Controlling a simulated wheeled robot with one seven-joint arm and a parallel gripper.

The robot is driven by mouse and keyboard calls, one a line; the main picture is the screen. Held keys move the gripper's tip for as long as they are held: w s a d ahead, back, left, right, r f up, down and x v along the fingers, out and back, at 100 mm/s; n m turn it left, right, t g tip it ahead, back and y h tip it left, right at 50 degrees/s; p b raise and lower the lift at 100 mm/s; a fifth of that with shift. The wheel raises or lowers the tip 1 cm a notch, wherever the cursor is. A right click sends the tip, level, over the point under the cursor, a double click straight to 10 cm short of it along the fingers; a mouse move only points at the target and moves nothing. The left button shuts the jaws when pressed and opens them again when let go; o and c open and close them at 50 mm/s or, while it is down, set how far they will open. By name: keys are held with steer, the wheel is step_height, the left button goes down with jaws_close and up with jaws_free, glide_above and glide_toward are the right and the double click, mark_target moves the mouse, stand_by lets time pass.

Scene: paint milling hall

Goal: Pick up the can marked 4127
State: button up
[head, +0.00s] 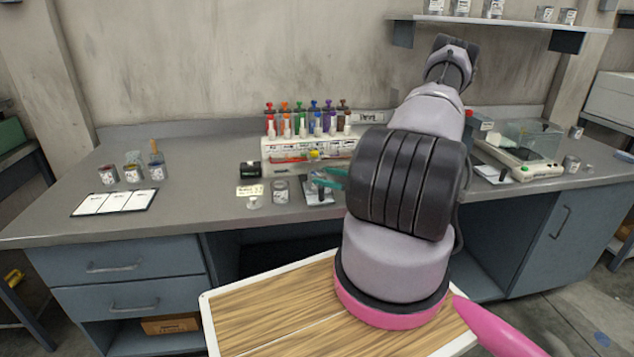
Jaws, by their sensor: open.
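Several small cans stand on the grey bench, and I cannot read 4127 on any of them. A grey can (280,190) stands at the bench's front middle. Two more are at the right, a front can (571,163) and a back can (576,132).
A rack of coloured bottles (310,150) stands behind the gripper. A yellowish card (250,190) and a small round piece (253,203) lie left of the grey can. A scale (525,165) stands right. A shelf (500,22) holds more cans.

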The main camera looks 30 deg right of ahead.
mark_target(311, 172)
steer(key=x, duration=0.6)
steer(key=shift+s, duration=0.1)
steer(key=shift+c, duration=0.3)
steer(key=c, duration=1.2)
steer(key=shift+r, duration=0.1)
steer(key=shift+c, duration=0.2)
